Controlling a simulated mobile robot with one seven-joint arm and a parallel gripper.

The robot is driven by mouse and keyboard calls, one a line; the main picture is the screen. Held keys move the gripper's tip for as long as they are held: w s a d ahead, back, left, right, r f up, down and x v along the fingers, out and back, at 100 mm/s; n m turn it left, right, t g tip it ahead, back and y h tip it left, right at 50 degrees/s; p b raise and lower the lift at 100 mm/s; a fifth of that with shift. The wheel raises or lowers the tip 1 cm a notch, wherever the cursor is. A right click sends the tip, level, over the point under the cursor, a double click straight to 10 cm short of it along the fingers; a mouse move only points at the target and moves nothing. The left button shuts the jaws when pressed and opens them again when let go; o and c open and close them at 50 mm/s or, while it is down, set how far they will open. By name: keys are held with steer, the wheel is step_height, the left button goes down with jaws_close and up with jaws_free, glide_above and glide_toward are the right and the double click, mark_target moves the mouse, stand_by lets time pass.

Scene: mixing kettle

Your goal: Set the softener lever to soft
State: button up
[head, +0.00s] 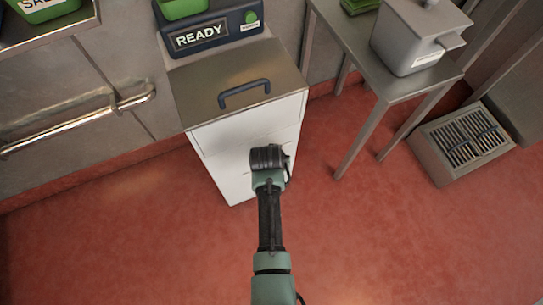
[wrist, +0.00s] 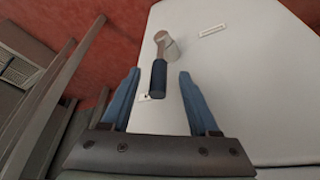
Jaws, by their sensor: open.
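The lever (wrist: 159,72) has a dark blue grip and a metal shaft that runs up to a round pivot on the white cabinet face (wrist: 225,85). In the wrist view, my gripper (wrist: 157,76) is open, with one blue finger on each side of the lever's grip. I see a gap on both sides and no clear contact. A small white label lies beside the grip's lower end and another (wrist: 213,31) is right of the pivot; neither is readable. In the head view, my arm's end is at the white cabinet (head: 224,160) and the lever is hidden.
The cabinet has a steel lid with a dark handle (head: 244,93). Behind it stands a unit with a READY sign (head: 200,36) and a green button. A steel table (head: 400,88) with a grey box is at the right, near a floor drain (head: 462,140). Red floor in front is clear.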

steer(key=p+v, duration=0.5)
stand_by(0.6)
